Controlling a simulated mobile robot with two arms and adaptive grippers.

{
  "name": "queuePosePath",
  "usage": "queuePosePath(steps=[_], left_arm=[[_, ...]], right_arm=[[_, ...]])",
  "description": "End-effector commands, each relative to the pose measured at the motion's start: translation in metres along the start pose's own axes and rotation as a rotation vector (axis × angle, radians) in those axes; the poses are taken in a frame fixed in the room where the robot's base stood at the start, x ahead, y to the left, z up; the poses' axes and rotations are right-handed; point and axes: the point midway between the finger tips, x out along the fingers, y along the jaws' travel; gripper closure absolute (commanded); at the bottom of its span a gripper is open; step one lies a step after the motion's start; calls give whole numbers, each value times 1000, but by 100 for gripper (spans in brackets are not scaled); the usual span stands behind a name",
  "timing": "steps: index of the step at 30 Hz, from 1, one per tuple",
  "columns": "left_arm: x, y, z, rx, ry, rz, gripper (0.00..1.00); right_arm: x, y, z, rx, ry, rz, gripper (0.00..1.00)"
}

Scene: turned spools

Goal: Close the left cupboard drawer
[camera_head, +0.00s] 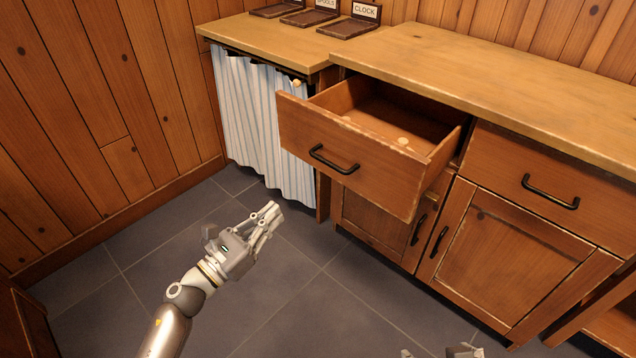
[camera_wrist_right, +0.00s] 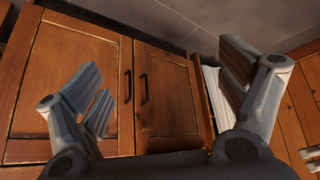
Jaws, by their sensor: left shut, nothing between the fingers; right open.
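The left cupboard drawer (camera_head: 350,155) is pulled well out in the head view, with its front panel facing me and a black bar handle (camera_head: 334,160) on it. Its inside shows and looks empty, apart from pale marks on the bottom. My left gripper (camera_head: 270,217) is shut and empty, in front of and below the drawer front, apart from it. My right gripper (camera_head: 443,353) barely shows at the bottom edge of the head view. In the right wrist view its two fingers (camera_wrist_right: 165,85) are spread wide with nothing between them, facing the cupboard doors (camera_wrist_right: 165,95).
The right drawer (camera_head: 550,185) is shut, above a closed cupboard door (camera_head: 505,255). A striped curtain (camera_head: 262,125) hangs left of the open drawer. Trays with signs (camera_head: 350,27) stand on the worktop (camera_head: 480,75). The grey tiled floor (camera_head: 300,290) is clear.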

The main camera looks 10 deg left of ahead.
Motion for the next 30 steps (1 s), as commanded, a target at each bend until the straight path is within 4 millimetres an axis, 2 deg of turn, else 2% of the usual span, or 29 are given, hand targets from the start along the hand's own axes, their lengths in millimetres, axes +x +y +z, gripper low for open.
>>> queuePosePath(steps=[5,8,21,25,30], left_arm=[[11,-3,2,42,-1,-20,100],[26,-4,4,40,-4,-21,100],[112,-5,3,34,-3,-17,100],[129,-5,2,34,-3,-17,100],[139,-5,2,35,-1,-17,100]], right_arm=[[-4,0,2,0,-10,1,9],[-5,1,6,1,-30,2,9],[-8,3,22,3,-101,6,9],[-8,3,21,3,-97,6,9],[-7,3,19,3,-88,6,9]])
